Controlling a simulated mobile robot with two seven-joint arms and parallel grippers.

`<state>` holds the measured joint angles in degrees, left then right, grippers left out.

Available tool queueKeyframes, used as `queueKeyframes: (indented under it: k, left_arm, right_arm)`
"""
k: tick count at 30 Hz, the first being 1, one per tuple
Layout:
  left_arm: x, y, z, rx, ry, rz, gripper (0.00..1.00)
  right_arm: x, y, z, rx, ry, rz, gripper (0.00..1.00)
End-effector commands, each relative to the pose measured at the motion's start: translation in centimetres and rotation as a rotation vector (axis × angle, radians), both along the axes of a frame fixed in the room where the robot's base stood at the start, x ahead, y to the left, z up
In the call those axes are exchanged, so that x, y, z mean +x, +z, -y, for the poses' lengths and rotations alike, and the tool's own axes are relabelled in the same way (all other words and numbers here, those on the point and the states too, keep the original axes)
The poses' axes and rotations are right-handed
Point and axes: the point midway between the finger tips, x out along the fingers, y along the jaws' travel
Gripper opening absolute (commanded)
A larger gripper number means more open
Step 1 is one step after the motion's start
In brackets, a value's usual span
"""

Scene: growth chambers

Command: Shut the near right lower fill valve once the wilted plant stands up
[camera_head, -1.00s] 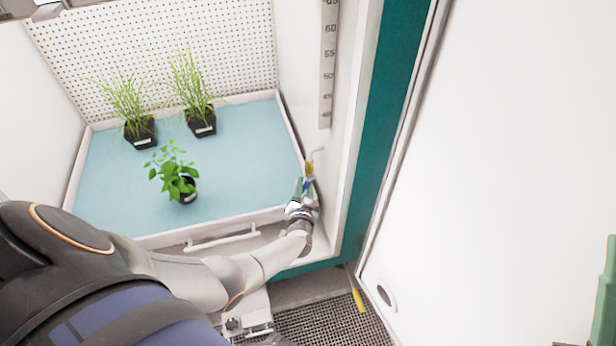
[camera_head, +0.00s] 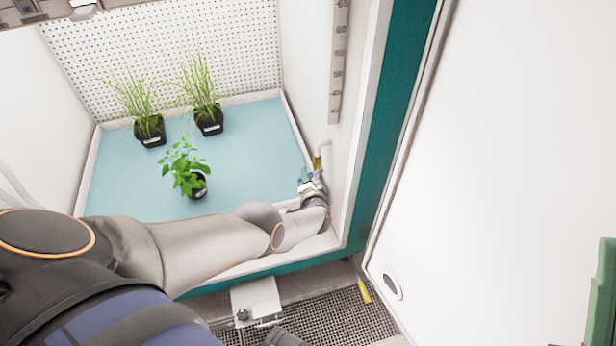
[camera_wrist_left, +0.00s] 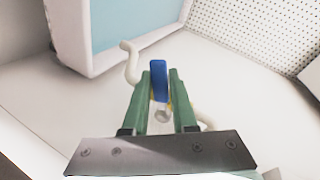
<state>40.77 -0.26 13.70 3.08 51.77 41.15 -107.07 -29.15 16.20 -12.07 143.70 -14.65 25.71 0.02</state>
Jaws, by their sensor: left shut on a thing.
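The leafy green plant (camera_head: 184,166) in a small black pot stands on the blue tray (camera_head: 130,195). Its stem is up and its leaves are spread, leaning slightly left. The near right lower fill valve (camera_head: 317,162) is on the chamber's right wall, by the tray's front right corner, with a pale bent pipe. My left gripper (camera_head: 306,182) is at this valve. In the left wrist view, its green fingers (camera_wrist_left: 160,95) are shut on the valve's blue lever (camera_wrist_left: 159,72). A green finger-like part (camera_head: 604,295), perhaps my right gripper, is cut off at the right edge.
Two grassy plants (camera_head: 148,122) (camera_head: 206,112) in black pots stand at the back of the tray. A marked scale strip (camera_head: 338,65) hangs above the valve. The teal door frame (camera_head: 392,120) and a white panel (camera_head: 500,130) bound the right side.

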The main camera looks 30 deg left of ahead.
Motion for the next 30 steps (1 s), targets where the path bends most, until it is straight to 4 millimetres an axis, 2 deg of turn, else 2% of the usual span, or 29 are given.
queueKeyframes:
  k: [3,12,30]
  left_arm:
    - [-0.1,0.7,-0.2,0.063,0.009,-0.071,0.00]
    - [-0.2,1.4,-0.4,0.197,0.007,-0.228,0.00]
    - [-0.3,1.9,-0.3,0.276,0.003,-0.322,0.00]
  right_arm:
    - [0.2,0.3,0.1,0.000,-0.006,-0.005,0.00]
    - [1.7,-1.2,0.5,0.010,-0.032,-0.079,0.00]
    - [0.7,-0.3,0.3,0.010,-0.019,-0.041,0.00]
